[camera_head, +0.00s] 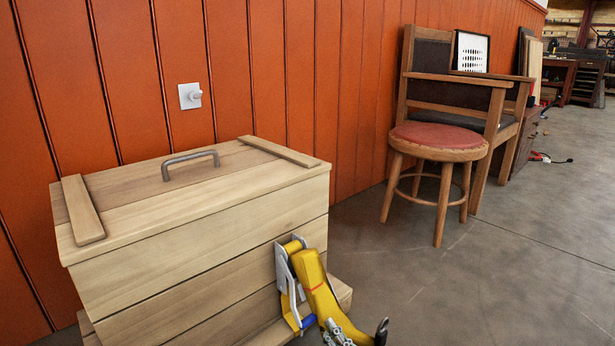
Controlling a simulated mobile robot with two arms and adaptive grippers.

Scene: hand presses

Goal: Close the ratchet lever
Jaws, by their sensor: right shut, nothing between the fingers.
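The ratchet (287,282) is fixed to the front face of the wooden chest, near its right edge. It has pale metal side plates, a yellow part at the top and a blue part low down. A yellow handle-like piece (322,290) with a thin red line slants down and right from it; I take this as the lever, standing out from the chest. My right gripper (358,332) is at the bottom edge, close to that piece's lower end, shut and partly cut off by the frame. I cannot tell whether it touches. My left gripper is not in view.
The wooden chest (190,225) has a lid with a metal handle (190,160) and stands by a red panelled wall (230,70). A red-topped stool (440,137) and a wooden armchair (435,91) stand at the right. The grey floor (480,290) in front is clear.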

